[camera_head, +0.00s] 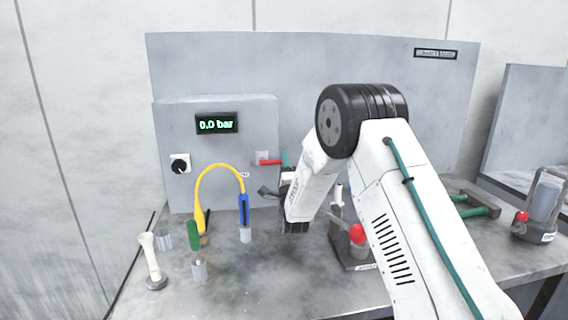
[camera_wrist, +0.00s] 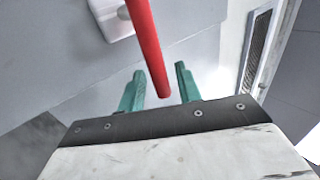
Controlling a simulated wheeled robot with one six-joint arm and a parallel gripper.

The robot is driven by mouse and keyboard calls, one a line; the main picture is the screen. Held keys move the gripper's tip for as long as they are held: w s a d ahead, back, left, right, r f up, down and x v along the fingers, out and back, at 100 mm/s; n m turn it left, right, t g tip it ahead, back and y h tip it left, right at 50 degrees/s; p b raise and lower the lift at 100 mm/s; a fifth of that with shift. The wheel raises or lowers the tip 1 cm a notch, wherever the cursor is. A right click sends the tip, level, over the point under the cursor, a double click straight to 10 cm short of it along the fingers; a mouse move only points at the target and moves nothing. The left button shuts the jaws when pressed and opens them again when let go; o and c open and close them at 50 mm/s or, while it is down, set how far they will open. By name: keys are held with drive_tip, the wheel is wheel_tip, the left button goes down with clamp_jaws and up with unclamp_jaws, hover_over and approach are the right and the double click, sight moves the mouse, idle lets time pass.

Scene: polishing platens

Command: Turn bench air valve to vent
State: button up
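The air valve shows as a red lever (camera_head: 270,162) on a pale square base at the right of the grey control box; it points right, about level. In the wrist view the red lever (camera_wrist: 150,48) runs from its white base (camera_wrist: 112,20) down toward my gripper (camera_wrist: 159,82). The two teal fingers are apart, and the lever's free end lies between them in the picture. I cannot tell whether either finger touches it. In the head view a teal fingertip (camera_head: 285,157) shows by the lever's end; most of the gripper is hidden behind my arm.
The box (camera_head: 225,115) carries a display (camera_head: 217,124) reading 0.0 bar and a black knob (camera_head: 180,164). A stand with a red knob (camera_head: 357,234) is near my arm.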

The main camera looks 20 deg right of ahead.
drive_tip(key=d+v, duration=0.1)
drive_tip(key=v, duration=0.6)
drive_tip(key=shift+s+a+f, duration=0.2)
drive_tip(key=shift+s+a, duration=0.15)
drive_tip(key=shift+a, duration=0.2)
drive_tip(key=shift+r, duration=0.1)
wheel_tip(320, 180, up, 6)
drive_tip(key=n+g+y, duration=0.2)
drive_tip(key=n+g, duration=0.2)
drive_tip(key=s+r+n+g+y, duration=0.1)
drive_tip(key=s+r+n+g, duration=0.1)
drive_tip(key=s+n+g, duration=0.5)
drive_tip(key=s+f+n+g, duration=0.1)
drive_tip(key=s+n+g, duration=0.3)
drive_tip(key=s, duration=1.7)
drive_tip(key=s+n+g, duration=0.4)
drive_tip(key=s+g, duration=0.4)
drive_tip(key=s, duration=1.4)
drive_tip(key=shift+d+f+n, duration=0.4)
drive_tip(key=shift+d, duration=0.1)
drive_tip(key=shift+s, duration=0.15)
